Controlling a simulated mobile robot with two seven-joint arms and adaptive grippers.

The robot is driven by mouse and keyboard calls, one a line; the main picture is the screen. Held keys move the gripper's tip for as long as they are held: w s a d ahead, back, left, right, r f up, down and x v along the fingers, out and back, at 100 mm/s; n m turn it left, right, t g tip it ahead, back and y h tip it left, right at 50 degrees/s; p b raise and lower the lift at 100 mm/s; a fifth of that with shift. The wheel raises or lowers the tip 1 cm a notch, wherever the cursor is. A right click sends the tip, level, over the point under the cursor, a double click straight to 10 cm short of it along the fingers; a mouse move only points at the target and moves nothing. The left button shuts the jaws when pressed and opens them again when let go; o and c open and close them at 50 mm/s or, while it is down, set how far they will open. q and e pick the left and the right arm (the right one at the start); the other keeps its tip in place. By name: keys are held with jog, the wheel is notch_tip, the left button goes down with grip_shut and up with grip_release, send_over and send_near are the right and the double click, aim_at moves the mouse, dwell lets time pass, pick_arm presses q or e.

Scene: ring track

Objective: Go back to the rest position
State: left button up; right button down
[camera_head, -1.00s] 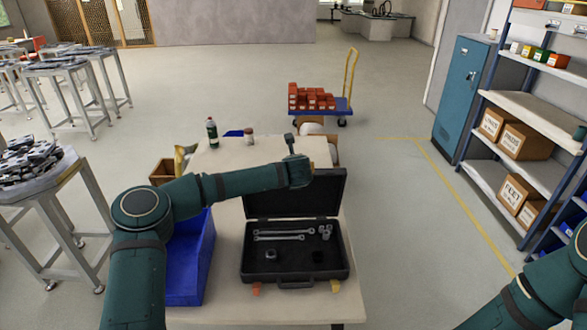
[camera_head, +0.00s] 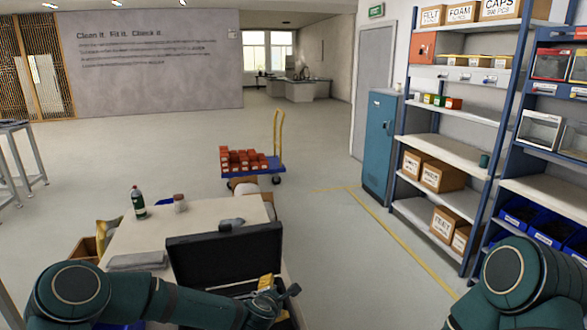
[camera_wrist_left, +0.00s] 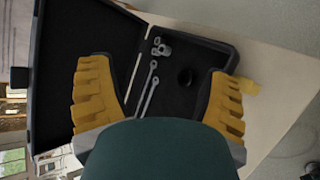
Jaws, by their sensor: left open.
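My left gripper (camera_head: 268,290) has yellow fingers and is over the open black tool case (camera_head: 212,255), in front of its raised lid. In the left wrist view the fingers (camera_wrist_left: 160,85) are spread apart with nothing gripped between their tips. Behind them the case (camera_wrist_left: 205,55) shows two wrenches (camera_wrist_left: 150,82), small metal sockets (camera_wrist_left: 160,47) and a dark round piece (camera_wrist_left: 185,77) lying in it. My right arm shows at the lower right of the head view; its gripper is out of view.
A blue trolley (camera_head: 250,172) with red boxes stands beyond. Shelves (camera_head: 450,140) and a blue locker (camera_head: 379,145) stand at right. The floor between is clear.

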pick_arm(q)
jog(key=s+d+f+m+g+h+b, duration=0.1)
jog(key=s+f+m+g+h+b, duration=0.2)
jog(key=s+f+m, duration=0.95)
jog(key=s+a+f+m+g+b, duration=0.1)
jog(key=s+a+f+m+g, duration=0.1)
jog(key=s, duration=0.7)
jog(key=s+a+f+m+g+y+b, duration=0.1)
jog(key=s+a+f+m+g+b, duration=0.1)
jog(key=s, duration=0.7)
notch_tip(320, 180, down, 4)
jog(key=a+m+g, duration=0.1)
jog(key=m+g, duration=0.1)
jog(key=m, duration=0.1)
jog(key=shift+s+m, duration=0.3)
jog(key=shift+m, duration=0.05)
jog(key=shift+d+f, duration=0.1)
